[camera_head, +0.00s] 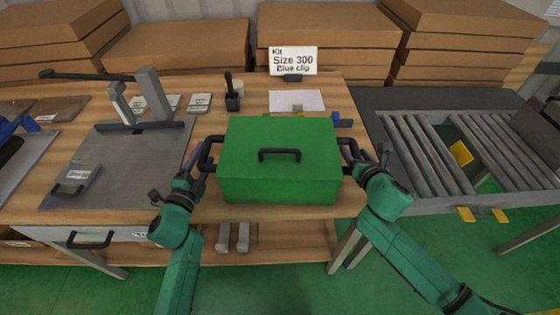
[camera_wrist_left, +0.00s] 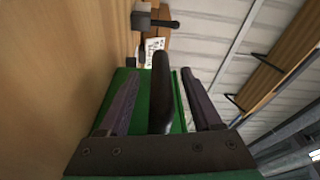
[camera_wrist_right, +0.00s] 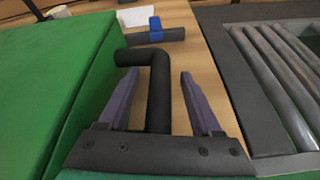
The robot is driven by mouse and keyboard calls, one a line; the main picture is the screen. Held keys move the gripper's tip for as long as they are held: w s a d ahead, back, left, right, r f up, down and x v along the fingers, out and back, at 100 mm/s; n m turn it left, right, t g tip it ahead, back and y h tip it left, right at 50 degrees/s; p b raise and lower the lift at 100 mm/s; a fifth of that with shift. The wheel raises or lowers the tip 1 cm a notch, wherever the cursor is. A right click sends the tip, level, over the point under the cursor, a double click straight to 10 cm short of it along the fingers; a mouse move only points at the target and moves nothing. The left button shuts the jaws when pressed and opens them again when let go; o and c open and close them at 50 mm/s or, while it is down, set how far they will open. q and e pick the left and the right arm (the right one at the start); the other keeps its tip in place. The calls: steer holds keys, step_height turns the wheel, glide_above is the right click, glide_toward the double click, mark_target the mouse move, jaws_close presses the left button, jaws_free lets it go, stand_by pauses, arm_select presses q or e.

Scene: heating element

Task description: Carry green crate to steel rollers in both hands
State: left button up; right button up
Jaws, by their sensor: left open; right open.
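The green crate (camera_head: 280,185) sits upright on the wooden table near its front edge, with a black handle on its lid and one on each side. My left gripper (camera_head: 203,167) is open at the left side handle; in the left wrist view that handle (camera_wrist_left: 161,90) stands between the spread fingers. My right gripper (camera_head: 362,165) is open at the right side handle; in the right wrist view the handle (camera_wrist_right: 158,95) lies between the purple fingers with gaps on both sides. The steel rollers (camera_head: 428,150) are to the right, beyond the table's edge.
A grey plate with a clamp fixture (camera_head: 145,100) lies left of the crate. A sign (camera_head: 292,60), a white paper (camera_head: 296,100) and a blue clip (camera_head: 342,120) are behind it. Cardboard boxes (camera_head: 180,45) line the back. A yellow part (camera_head: 461,153) shows among the rollers.

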arm_select(q)
jaws_close()
arm_select(e)
jaws_close()
stand_by(1.2)
